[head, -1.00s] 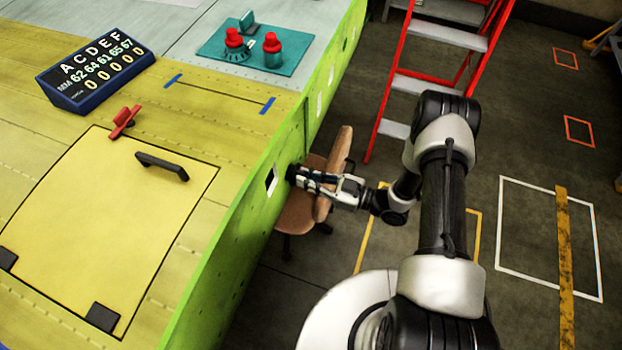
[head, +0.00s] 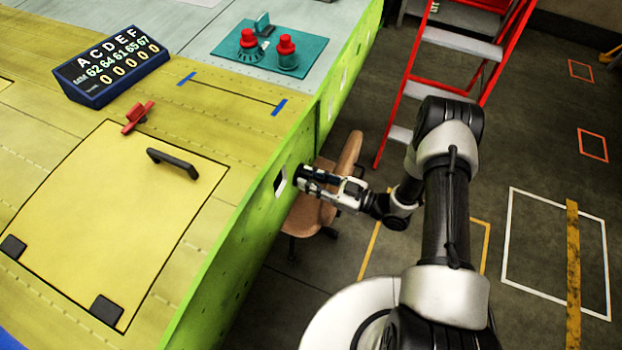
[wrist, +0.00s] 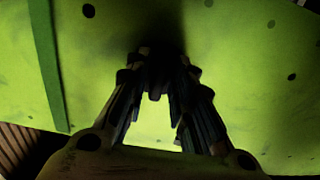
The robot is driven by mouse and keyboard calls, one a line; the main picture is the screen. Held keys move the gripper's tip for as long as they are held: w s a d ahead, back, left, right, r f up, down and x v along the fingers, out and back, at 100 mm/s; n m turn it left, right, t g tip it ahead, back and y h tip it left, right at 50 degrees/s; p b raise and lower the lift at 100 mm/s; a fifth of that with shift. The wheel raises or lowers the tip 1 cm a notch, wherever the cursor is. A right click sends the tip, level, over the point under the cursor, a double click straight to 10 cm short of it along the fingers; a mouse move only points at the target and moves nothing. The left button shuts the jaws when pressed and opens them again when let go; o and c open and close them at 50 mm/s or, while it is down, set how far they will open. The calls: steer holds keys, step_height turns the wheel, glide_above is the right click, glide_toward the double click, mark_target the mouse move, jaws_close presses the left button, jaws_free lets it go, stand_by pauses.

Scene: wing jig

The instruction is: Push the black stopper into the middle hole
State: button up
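My gripper (head: 301,176) is right at the green side wall (head: 235,225) of the wing jig, beside a squarish hole (head: 281,180) with a dark and a pale part. In the wrist view its two fingers (wrist: 158,78) converge on a dark block, which looks like the black stopper (wrist: 156,88). The fingers hide most of it, and shadow darkens the wall around it. I cannot tell whether its tip touches the wall or enters a hole. More openings (head: 331,105) run along the wall farther back.
A brown chair (head: 345,160) stands close behind my gripper. A red stepladder (head: 400,95) is beyond it. On the jig top are a black handle (head: 173,163), a blue number display (head: 112,66) and a teal plate (head: 228,48) with red knobs. Floor at right is open.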

steer(key=shift+o, duration=1.1)
steer(key=v, duration=1.2)
steer(key=shift+r, duration=0.1)
